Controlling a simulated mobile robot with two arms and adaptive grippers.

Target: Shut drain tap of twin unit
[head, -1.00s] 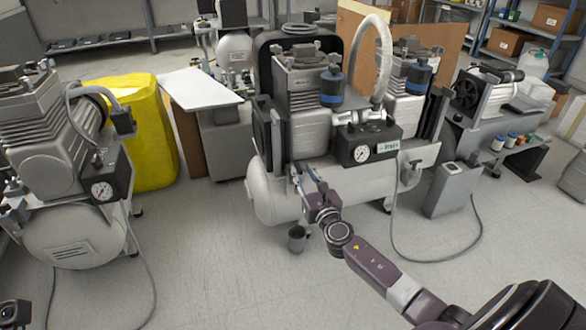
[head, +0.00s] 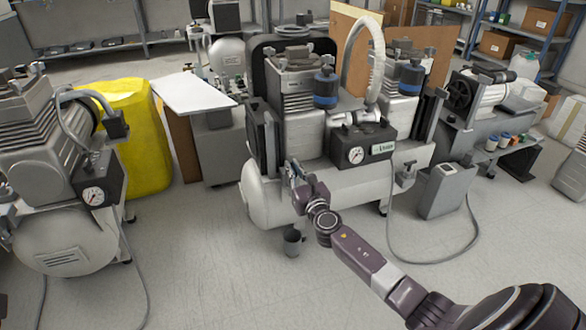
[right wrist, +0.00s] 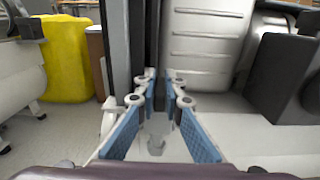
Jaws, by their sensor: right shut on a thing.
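The twin unit is a compressor with two motor heads on a pale grey tank (head: 350,184), with a black gauge box (head: 362,154) in front. My right gripper (head: 293,168) is at the front left of this tank. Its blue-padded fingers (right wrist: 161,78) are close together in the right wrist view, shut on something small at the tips. The drain tap is hidden by the fingers, so its handle position cannot be seen. My left gripper is not in view.
Another compressor (head: 70,240) stands at the left, with a yellow container (head: 140,140) behind it. A grey box (head: 446,190) with a cable stands right of the twin unit.

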